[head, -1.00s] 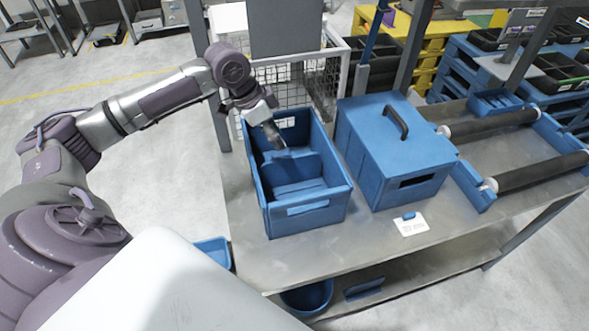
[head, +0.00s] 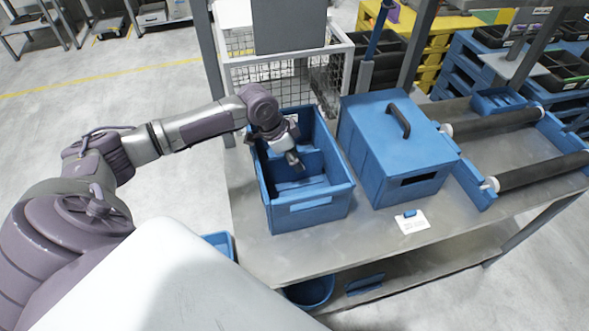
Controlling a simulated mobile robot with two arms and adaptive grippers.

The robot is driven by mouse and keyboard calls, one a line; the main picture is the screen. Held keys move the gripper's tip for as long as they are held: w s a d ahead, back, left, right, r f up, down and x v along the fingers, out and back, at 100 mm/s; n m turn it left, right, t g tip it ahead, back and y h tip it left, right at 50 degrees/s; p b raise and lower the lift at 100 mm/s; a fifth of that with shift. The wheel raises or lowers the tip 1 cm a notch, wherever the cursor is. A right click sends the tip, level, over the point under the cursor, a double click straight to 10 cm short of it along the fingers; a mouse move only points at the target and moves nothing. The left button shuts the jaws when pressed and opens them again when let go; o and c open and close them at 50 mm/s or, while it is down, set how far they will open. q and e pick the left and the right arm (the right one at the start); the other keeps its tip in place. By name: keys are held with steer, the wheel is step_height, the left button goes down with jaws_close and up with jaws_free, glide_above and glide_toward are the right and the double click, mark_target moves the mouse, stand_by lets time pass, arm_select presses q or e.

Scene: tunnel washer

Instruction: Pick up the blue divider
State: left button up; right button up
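An open blue crate (head: 309,214) stands on the metal table. Inside it, a blue upright panel that looks like the blue divider (head: 313,162) crosses the crate, with more blue ribs or slats on the floor in front. My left gripper (head: 294,161) points down inside the crate at the panel, and its fingers partly cover it. The fingers are small and overlap the blue, so I cannot tell whether they are open, shut or touching the panel. My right gripper is not in view.
A blue lidded box (head: 395,150) with a black handle stands just right of the crate. Black rollers (head: 540,175) lie further right. A white card (head: 413,222) lies in front of the box. A wire basket (head: 285,85) stands behind the crate. Blue items (head: 365,285) lie on the lower shelf.

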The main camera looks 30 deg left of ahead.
arm_select(q)
steer(key=shift+f+p, duration=0.25)
steer(key=shift+p, duration=0.1)
stand_by(0.6)
jaws_close()
